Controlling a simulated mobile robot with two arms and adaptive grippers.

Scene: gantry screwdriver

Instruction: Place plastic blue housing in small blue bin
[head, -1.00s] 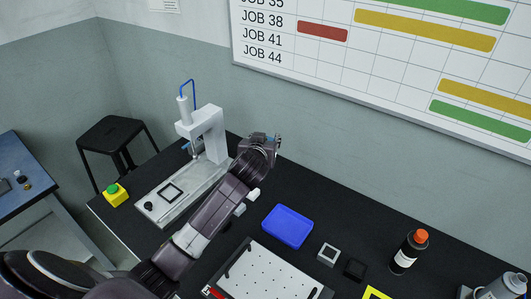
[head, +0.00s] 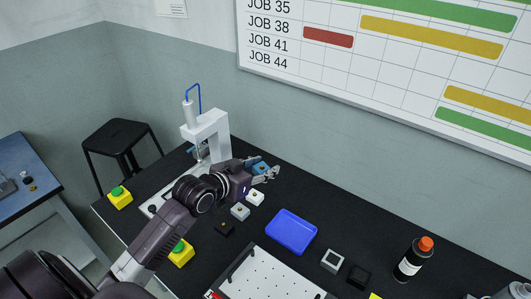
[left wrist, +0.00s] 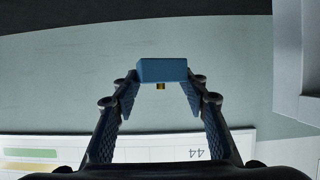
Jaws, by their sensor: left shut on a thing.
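The plastic blue housing (head: 260,167) is held between the fingertips of my left gripper (head: 265,174). It also shows in the left wrist view as a blue block (left wrist: 162,70) with a small brass-coloured piece on one side, between the blue-padded fingers (left wrist: 163,84). The gripper is raised above the table, to the right of the white gantry. The small blue bin (head: 291,231) lies open on the black table, in front and to the right of the gripper. It looks empty. My right gripper is not in view.
The white gantry screwdriver (head: 207,135) stands left of my gripper. White (head: 254,197), grey (head: 240,211) and black (head: 224,228) housings lie left of the bin. A perforated plate (head: 270,275) is in front. A bottle (head: 412,262) stands at the right.

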